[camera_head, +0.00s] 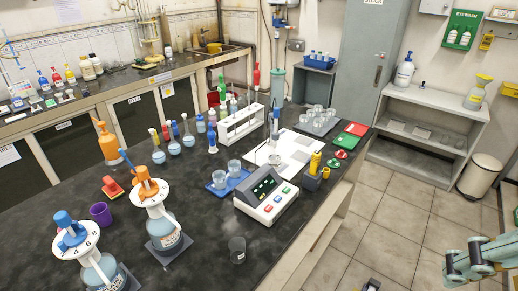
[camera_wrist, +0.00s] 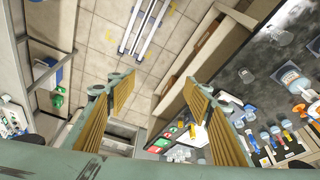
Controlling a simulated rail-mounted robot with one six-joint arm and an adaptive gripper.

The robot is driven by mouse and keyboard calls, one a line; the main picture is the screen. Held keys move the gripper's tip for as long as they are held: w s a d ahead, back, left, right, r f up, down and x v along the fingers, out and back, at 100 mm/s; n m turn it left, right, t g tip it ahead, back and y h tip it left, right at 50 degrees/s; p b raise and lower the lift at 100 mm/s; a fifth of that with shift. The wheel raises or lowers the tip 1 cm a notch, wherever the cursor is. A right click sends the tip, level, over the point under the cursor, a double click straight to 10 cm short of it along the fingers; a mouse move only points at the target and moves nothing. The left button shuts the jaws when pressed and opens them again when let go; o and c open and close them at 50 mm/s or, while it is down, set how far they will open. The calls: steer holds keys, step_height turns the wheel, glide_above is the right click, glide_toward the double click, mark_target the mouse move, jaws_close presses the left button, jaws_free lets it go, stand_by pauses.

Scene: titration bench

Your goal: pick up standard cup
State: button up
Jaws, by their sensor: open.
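Several clear cups stand on the dark bench, and I cannot tell which is the standard cup. A lone clear cup (camera_head: 237,249) stands near the front edge. Other clear cups (camera_head: 235,166) sit on a small blue tray (camera_head: 219,189), and more clear cups (camera_head: 318,117) stand on a grey tray behind. My gripper (camera_wrist: 157,82) is open, with nothing between its ribbed yellow pads in the wrist view. In the head view my gripper (camera_head: 478,262) is at the lower right, over the floor, well apart from the bench and cups.
A titration instrument (camera_head: 267,196) and a white tube rack (camera_head: 240,122) stand on the bench. Large dispenser bottles (camera_head: 163,232) stand at the front left. A grey shelf (camera_head: 422,125) and a bin (camera_head: 481,176) stand at the right. The tiled floor (camera_head: 395,215) between is clear.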

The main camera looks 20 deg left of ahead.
steer(key=w+a+r+n+g+p, duration=0.1)
steer(key=w+a+r+n, duration=0.25)
steer(key=w, duration=0.55)
steer(key=w+a+r+n, duration=0.2)
steer(key=w+a, duration=0.3)
steer(key=w, duration=0.4)
steer(key=w+a+f+n+g+y+p, duration=0.1)
steer(key=w+a+f+n, duration=0.15)
steer(key=w+a, duration=0.5)
steer(key=w+a+f+n+p, duration=0.1)
steer(key=w+a+n, duration=0.3)
steer(key=w+a, duration=0.4)
steer(key=w+a+f+n+g+p, duration=0.1)
steer(key=w+a+f+n, duration=0.2)
steer(key=w+a+f, duration=0.45)
steer(key=w+a+f+n+g, duration=0.1)
steer(key=w+a+f+n, duration=0.25)
steer(key=a, duration=0.65)
steer(key=w+a+f+n+p, duration=0.1)
steer(key=a+f+n, duration=0.3)
steer(key=a+f, duration=1.2)
steer(key=w+a, duration=0.1)
steer(key=a, duration=0.2)
steer(key=shift+f+g+y, duration=0.25)
steer(key=shift+g+y, duration=0.05)
steer(key=shift+g, duration=0.1)
steer(key=shift+w+f+n, duration=0.1)
steer(key=shift+n, duration=0.15)
